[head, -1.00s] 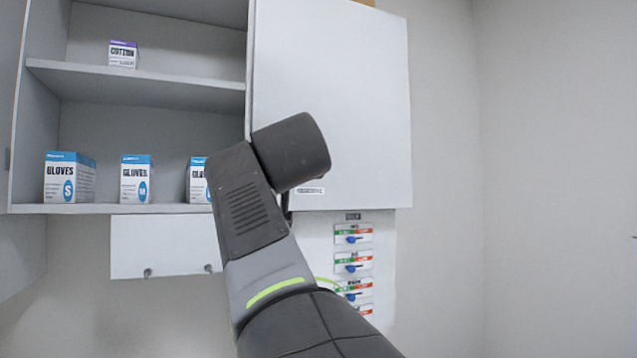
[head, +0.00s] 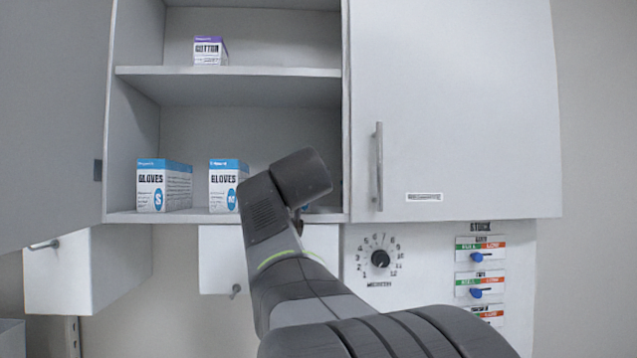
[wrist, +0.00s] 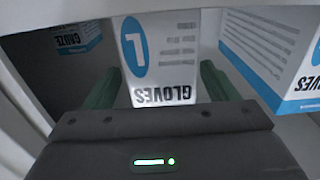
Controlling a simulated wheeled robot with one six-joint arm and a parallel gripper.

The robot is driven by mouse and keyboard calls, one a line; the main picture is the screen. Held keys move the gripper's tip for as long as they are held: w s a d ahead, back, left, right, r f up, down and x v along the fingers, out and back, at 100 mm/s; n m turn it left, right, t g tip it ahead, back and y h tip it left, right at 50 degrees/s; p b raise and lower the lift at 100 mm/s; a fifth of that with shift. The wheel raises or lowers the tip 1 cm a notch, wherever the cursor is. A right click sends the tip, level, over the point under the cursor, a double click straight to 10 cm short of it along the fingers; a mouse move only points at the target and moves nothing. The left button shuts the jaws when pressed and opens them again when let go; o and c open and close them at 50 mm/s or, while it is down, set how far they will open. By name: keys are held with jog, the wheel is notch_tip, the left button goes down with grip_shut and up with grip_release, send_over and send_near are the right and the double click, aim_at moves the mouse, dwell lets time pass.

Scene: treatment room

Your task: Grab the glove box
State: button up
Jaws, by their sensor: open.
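In the head view, a white and blue glove box marked S (head: 165,187) and another marked M (head: 224,187) stand on the lower shelf of the open cabinet. My arm covers most of the space to their right, and my gripper is hidden there. In the wrist view, a glove box marked L (wrist: 165,60) appears upside down, directly ahead of my gripper (wrist: 161,80). The green fingers are open, one on each side of that box's face. I cannot tell whether they touch it. Another glove box (wrist: 272,50) is close to the right finger.
A gauze box (wrist: 78,38) is left of the fingers in the wrist view. A cotton box (head: 210,50) stands on the upper shelf (head: 225,72). A closed cabinet door (head: 460,110) with a handle (head: 379,165) is right of my arm. A dial (head: 380,258) is below it.

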jog(key=w, duration=0.1)
jog(key=w+a+p, duration=0.1)
jog(key=w, duration=0.1)
jog(key=shift+w, duration=0.1)
jog(key=shift+c, duration=0.4)
jog(key=c, duration=1.1)
jog(key=shift+c, duration=0.6)
jog(key=shift+r, duration=0.15)
